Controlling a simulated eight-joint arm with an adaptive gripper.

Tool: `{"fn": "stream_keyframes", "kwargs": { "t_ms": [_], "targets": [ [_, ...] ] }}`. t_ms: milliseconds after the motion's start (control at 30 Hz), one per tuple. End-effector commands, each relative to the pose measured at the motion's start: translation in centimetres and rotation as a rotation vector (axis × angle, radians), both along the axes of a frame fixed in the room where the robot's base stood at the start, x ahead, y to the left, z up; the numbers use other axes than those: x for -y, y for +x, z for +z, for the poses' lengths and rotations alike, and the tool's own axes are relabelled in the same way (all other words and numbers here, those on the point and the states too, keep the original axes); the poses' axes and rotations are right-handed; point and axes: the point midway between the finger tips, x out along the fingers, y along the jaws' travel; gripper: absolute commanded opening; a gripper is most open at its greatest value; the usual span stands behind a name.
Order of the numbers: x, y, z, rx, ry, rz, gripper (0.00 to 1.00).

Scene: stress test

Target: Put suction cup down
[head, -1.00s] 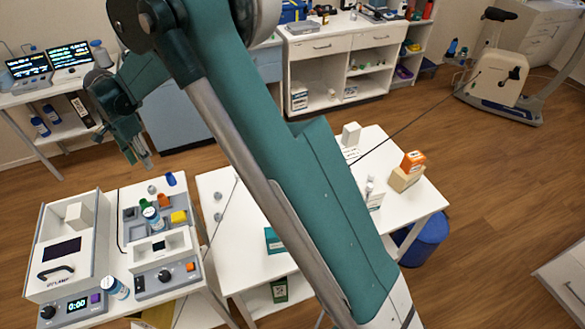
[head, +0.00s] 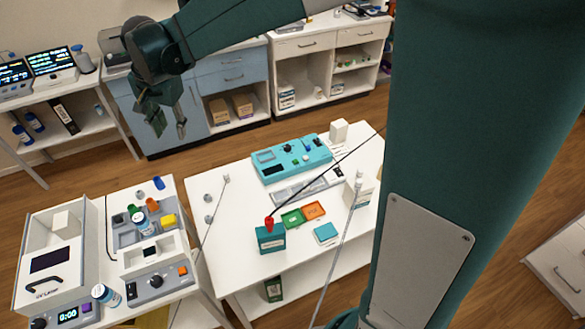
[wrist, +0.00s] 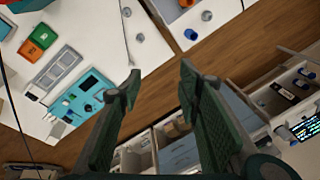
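My gripper (head: 168,125) hangs at the upper left in the head view, beyond the white tables. In the wrist view my gripper (wrist: 160,75) has its two dark green fingers wide apart, with only floor between them. A small red bulb-like piece (head: 269,222), which looks like the suction cup, is at the top of a teal box (head: 271,240) on the middle table (head: 228,270). A black cable (head: 325,175) runs to it from the right. I cannot tell whether it rests on the box or stands in it. My gripper is well apart from it.
A teal device (head: 291,158), a green tray (head: 293,218) and an orange tray (head: 314,211) stand on the middle table. Small grey knobs (head: 208,219) sit near its left edge. A left table holds a grey instrument (head: 55,250). Blue cabinets (head: 238,72) stand behind.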

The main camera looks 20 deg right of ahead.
Motion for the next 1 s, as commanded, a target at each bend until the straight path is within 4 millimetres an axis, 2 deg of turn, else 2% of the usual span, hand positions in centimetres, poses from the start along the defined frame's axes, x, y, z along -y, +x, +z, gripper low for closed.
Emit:
{"fn": "stream_keyframes", "kwargs": {
  "t_ms": [100,500,1000],
  "targets": [
    [2.2,-1.7,1.3,0.026,-0.004,0.033,0.34],
    [8.7,-7.4,4.3,0.118,-0.033,0.152,0.34],
    [15.6,-15.4,5.8,0.23,-0.098,0.297,0.34]
  ]
}}
